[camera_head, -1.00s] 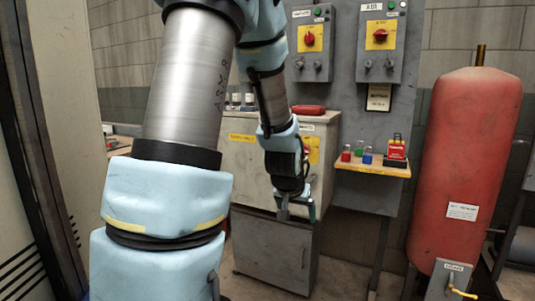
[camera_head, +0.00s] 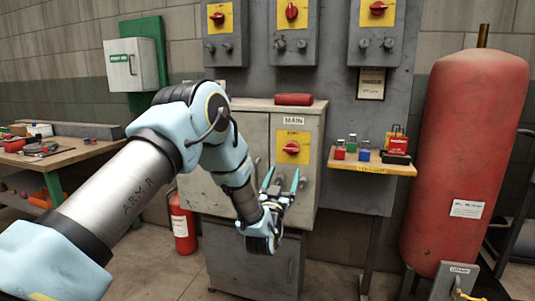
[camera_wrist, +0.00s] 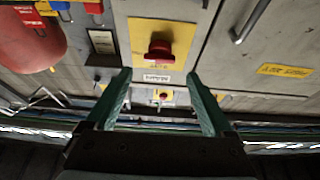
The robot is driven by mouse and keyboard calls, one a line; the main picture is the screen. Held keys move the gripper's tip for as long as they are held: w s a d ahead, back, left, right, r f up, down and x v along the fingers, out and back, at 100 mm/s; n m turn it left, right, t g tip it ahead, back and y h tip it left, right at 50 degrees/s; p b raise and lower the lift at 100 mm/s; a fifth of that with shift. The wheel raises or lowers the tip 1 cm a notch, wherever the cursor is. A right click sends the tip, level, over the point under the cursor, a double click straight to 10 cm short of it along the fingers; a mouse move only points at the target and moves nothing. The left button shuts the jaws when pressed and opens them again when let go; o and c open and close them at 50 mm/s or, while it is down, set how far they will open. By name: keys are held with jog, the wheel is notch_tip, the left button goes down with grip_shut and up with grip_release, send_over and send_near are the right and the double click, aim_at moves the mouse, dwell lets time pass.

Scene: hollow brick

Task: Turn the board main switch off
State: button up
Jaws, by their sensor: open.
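The main switch (camera_head: 292,148) is a red rotary knob on a yellow plate, under a white MAIN label (camera_head: 293,121) on the front of the grey cabinet (camera_head: 240,135). Its handle looks roughly level in the head view. My gripper (camera_head: 282,178) is open and empty, in front of the cabinet and a little below the switch in the picture, fingers pointing toward the panel. In the wrist view, which looks upside down, the red knob (camera_wrist: 159,52) shows beyond the gap between my green fingers (camera_wrist: 159,77). The fingers look apart from it.
Several similar red switches on yellow plates sit on grey boxes (camera_head: 292,40) above. A shelf (camera_head: 370,166) with padlocks is at right, beside a red tank (camera_head: 465,150). A fire extinguisher (camera_head: 182,222) and workbench (camera_head: 75,153) are at left. A red object (camera_head: 293,99) lies on the cabinet.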

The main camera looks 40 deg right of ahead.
aim_at(291, 152)
jog(key=p+x, duration=0.2)
jog(key=x, duration=0.8)
jog(key=shift+d, duration=0.2)
jog(key=c, duration=1.1)
